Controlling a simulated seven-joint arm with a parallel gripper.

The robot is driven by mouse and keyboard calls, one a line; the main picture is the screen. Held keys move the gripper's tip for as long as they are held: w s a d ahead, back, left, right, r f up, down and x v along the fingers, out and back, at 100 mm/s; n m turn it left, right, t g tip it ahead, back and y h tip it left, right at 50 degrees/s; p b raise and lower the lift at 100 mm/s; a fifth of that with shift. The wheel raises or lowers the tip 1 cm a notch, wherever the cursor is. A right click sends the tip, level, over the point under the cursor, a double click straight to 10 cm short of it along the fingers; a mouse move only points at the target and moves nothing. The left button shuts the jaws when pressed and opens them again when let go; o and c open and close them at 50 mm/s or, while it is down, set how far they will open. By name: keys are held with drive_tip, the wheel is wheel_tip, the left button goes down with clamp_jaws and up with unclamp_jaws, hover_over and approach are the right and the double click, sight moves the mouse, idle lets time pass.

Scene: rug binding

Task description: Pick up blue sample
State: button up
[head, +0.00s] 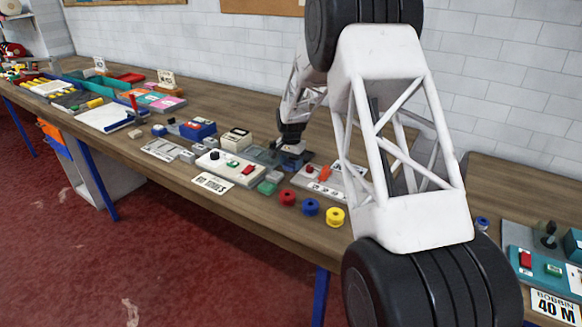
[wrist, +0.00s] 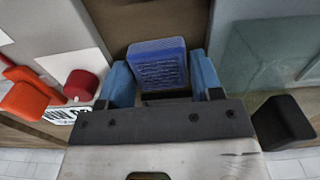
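The blue sample (wrist: 158,65) is a blue textured block with dark marks on its face, in the middle of the wrist view. My gripper (wrist: 164,82) has its two blue fingers on the left and right sides of the sample, close against it. I cannot tell whether the fingers press on it. In the head view my gripper (head: 292,152) is low at the bench, between the white button panel and a panel with red parts. The sample cannot be made out clearly there.
A white button panel (head: 228,168) lies left of my gripper. Red (head: 288,197), blue (head: 311,207) and yellow (head: 335,216) spools stand near the wooden bench's (head: 240,200) front edge. The wrist view shows an orange part (wrist: 24,98), a red knob (wrist: 82,84) and a black block (wrist: 283,122).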

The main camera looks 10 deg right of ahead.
sight(291, 163)
drive_tip(key=c, duration=0.5)
drive_tip(key=shift+r, duration=0.1)
drive_tip(key=shift+c, duration=0.2)
drive_tip(key=shift+r, duration=0.7)
wheel_tip(291, 163, up, 2)
drive_tip(key=shift+r, duration=0.1)
drive_tip(key=s, duration=1)
drive_tip(key=s+r, duration=0.1)
drive_tip(key=s, duration=0.5)
drive_tip(key=shift+a+r, duration=0.1)
drive_tip(key=shift+a, duration=0.3)
